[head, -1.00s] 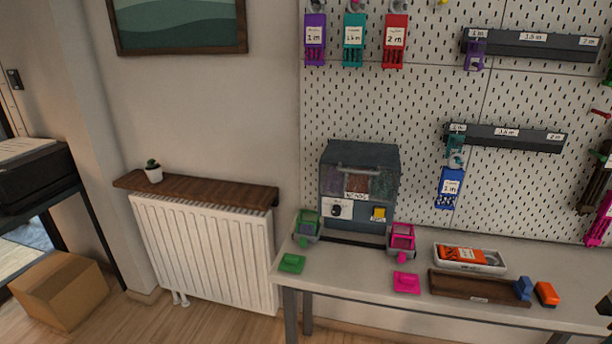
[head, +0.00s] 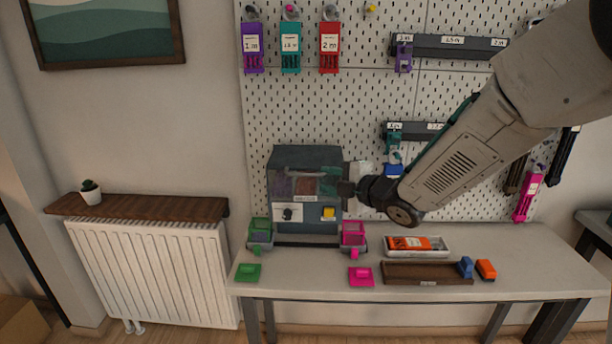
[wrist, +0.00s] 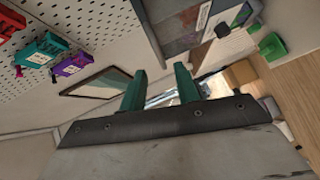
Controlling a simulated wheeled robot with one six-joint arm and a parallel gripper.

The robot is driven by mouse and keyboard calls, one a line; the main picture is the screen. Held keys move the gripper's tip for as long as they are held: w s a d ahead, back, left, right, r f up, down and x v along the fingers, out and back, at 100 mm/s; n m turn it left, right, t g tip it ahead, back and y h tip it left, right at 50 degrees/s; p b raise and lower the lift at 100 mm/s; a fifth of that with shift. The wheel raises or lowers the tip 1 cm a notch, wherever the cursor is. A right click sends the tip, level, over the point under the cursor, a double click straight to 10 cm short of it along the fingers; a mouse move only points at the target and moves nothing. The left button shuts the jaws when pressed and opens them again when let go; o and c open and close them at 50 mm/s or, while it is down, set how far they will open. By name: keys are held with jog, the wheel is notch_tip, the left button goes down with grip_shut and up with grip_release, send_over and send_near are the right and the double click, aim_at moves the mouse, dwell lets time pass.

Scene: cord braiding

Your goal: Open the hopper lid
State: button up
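The dark grey machine (head: 305,156) with the hopper stands at the back of the bench, its sloped lid (head: 300,163) looking closed. A pale handle bar runs along the front of the lid, above windows showing coloured contents. My gripper (head: 341,188) is at the right front edge of the machine, just below handle height; whether it touches is unclear. In the wrist view my gripper (wrist: 160,88) has its two green fingers apart, with a clear gap and nothing certainly held between them. The machine's front and black knob (wrist: 222,30) show beyond the fingers at the upper right.
A green bin (head: 260,232) and a pink bin (head: 353,235) flank the machine. A white tray (head: 430,253) and a brown tray (head: 425,281) lie to the right. The pegboard (head: 440,95) with hanging spools and racks is close behind my arm.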

aim_at(308, 175)
jog(key=x, duration=0.8)
jog(key=shift+s+a, duration=0.15)
jog(key=shift+a, duration=0.25)
grip_shut()
